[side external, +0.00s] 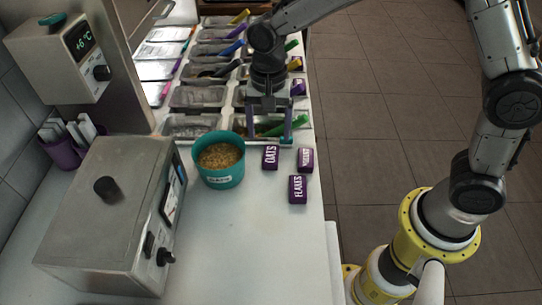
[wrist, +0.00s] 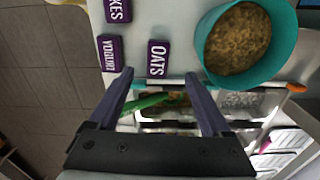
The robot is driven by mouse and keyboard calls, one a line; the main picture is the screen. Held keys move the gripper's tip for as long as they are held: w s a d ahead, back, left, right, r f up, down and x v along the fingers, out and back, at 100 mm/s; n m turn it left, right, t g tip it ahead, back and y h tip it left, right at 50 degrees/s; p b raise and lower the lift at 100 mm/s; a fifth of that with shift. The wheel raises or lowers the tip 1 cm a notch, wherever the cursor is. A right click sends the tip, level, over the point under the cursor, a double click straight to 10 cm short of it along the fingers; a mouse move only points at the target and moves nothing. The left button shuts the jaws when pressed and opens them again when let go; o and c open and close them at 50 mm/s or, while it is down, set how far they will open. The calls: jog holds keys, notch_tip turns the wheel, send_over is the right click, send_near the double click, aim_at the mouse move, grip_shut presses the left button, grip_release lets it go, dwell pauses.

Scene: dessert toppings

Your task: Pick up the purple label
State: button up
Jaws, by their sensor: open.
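Three purple labels lie on the white counter: OATS (side external: 270,157), YOGURT (side external: 305,160) and FLAKES (side external: 298,189). In the wrist view the OATS label (wrist: 158,59) shows between the fingertips, with the YOGURT label (wrist: 111,53) to its left and the FLAKES label (wrist: 118,10) partly cut off at the top. My gripper (side external: 270,138) is open and empty above the tray end of the counter, close to the OATS label; it also shows in the wrist view (wrist: 158,76). Its exact height above the label is hard to tell.
A teal bowl of grain (side external: 220,165) stands left of the OATS label. Metal topping trays (side external: 195,97) with coloured utensils lie behind. A green utensil (wrist: 148,103) shows between the fingers. A steel machine (side external: 120,215) stands left. The front counter is clear.

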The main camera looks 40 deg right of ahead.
aim_at(271, 155)
jog(key=shift+s+d+f, duration=0.1)
jog(key=shift+f, duration=1.85)
jog(key=shift+d+f, duration=0.1)
jog(key=shift+f, duration=1.85)
grip_shut()
